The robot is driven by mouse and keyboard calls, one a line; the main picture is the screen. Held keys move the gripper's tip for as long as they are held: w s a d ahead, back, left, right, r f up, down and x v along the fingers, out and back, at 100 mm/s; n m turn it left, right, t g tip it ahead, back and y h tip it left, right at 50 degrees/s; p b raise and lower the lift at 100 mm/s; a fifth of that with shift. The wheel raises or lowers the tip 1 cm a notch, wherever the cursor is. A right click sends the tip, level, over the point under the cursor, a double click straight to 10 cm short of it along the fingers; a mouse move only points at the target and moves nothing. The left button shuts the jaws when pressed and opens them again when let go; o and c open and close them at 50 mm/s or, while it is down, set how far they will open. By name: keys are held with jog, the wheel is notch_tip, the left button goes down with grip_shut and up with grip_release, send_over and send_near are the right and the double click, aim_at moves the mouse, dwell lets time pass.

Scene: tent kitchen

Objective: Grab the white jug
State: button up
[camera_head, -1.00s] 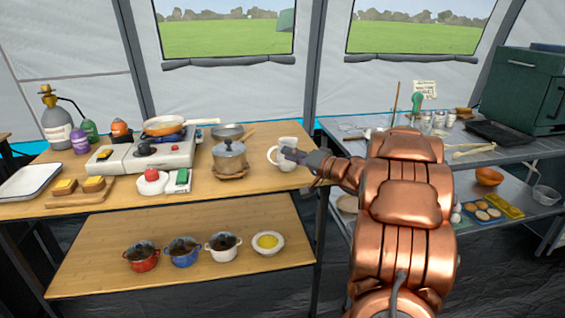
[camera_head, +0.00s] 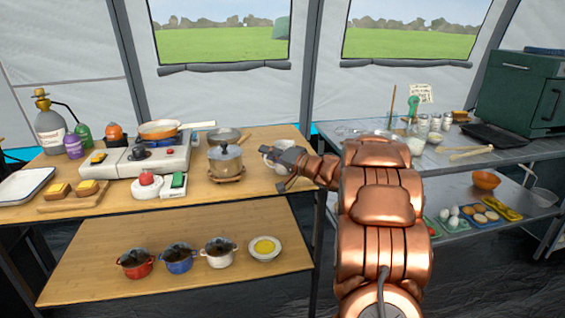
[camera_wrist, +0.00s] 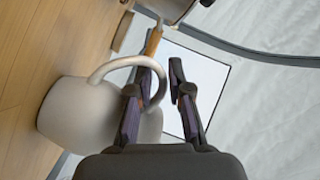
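The white jug (camera_head: 285,143) stands near the right end of the wooden table and is partly hidden behind my gripper (camera_head: 277,171). In the wrist view the jug (camera_wrist: 75,115) appears on its side, at left, with its curved handle (camera_wrist: 118,63) reaching toward my fingers. My gripper (camera_wrist: 161,72) is open there, with a gap between its two fingertips. The outer curve of the handle shows between the fingers, and the left finger overlaps the handle loop. I cannot tell whether they touch.
A lidded pot (camera_head: 226,160) stands on the table left of the jug, with a pan (camera_head: 224,135) behind it. A stove (camera_head: 135,158) is farther left. A metal table (camera_head: 450,150) with jars stands at right. Several small pots fill part of the lower shelf (camera_head: 100,265).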

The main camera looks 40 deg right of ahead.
grip_shut()
jog(key=shift+r, duration=0.2)
dwell(0.6)
